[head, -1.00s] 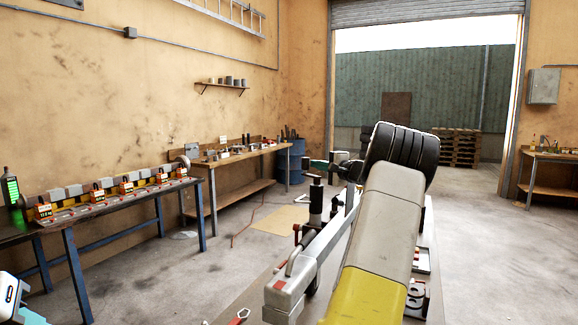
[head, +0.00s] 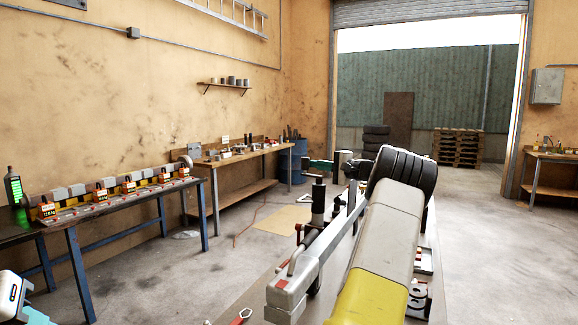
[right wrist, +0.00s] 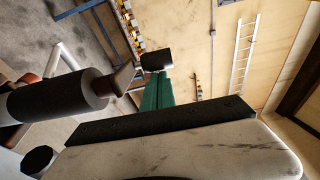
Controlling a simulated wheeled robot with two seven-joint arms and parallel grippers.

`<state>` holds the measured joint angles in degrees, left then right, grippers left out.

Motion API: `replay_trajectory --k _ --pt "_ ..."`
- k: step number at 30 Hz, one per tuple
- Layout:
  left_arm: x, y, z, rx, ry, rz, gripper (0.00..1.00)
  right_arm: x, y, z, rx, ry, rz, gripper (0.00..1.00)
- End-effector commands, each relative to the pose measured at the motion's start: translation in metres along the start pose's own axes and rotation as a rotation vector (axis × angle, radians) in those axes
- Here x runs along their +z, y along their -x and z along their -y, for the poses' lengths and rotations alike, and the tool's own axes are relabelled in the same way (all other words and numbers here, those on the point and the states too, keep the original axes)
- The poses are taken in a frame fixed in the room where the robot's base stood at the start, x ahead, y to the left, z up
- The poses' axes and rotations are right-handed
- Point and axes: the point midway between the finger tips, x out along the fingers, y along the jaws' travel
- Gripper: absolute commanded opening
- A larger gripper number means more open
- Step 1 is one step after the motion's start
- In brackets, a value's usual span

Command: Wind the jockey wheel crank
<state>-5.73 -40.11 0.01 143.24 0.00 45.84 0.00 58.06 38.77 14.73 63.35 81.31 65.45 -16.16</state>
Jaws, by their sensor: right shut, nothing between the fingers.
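The jockey wheel post (head: 317,207) stands upright, black, beside the grey drawbar in the head view. Its crank (head: 313,176) is at the top of the post. In the right wrist view the black post top (right wrist: 62,95) is at left, with a short crank arm (right wrist: 122,80) reaching toward a black cylindrical handle (right wrist: 157,61). My right gripper (head: 311,163) has green fingers, shut and empty, near the crank. In the right wrist view the fingertips (right wrist: 157,76) are close by the handle; I cannot tell whether they touch.
The grey drawbar (head: 312,255) with its coupling (head: 284,291) runs beside my right arm. A red-handled tool (head: 240,314) lies at the front. Workbenches (head: 130,203) line the left wall. Pallets (head: 457,147) and stacked tyres (head: 376,140) stand at the back. Open floor lies to the right.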

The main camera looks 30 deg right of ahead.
Motion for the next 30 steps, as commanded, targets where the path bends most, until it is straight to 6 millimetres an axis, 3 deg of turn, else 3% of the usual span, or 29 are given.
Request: replay_trajectory --k 7,30 --pt "0.0 0.0 0.0 0.0 0.0 0.0 0.36 0.004 -0.005 -0.001 -0.001 0.001 0.146 0.0" --pt "0.0 0.0 0.0 0.0 0.0 0.0 0.36 0.023 -0.011 0.001 0.0 0.0 0.141 0.0"
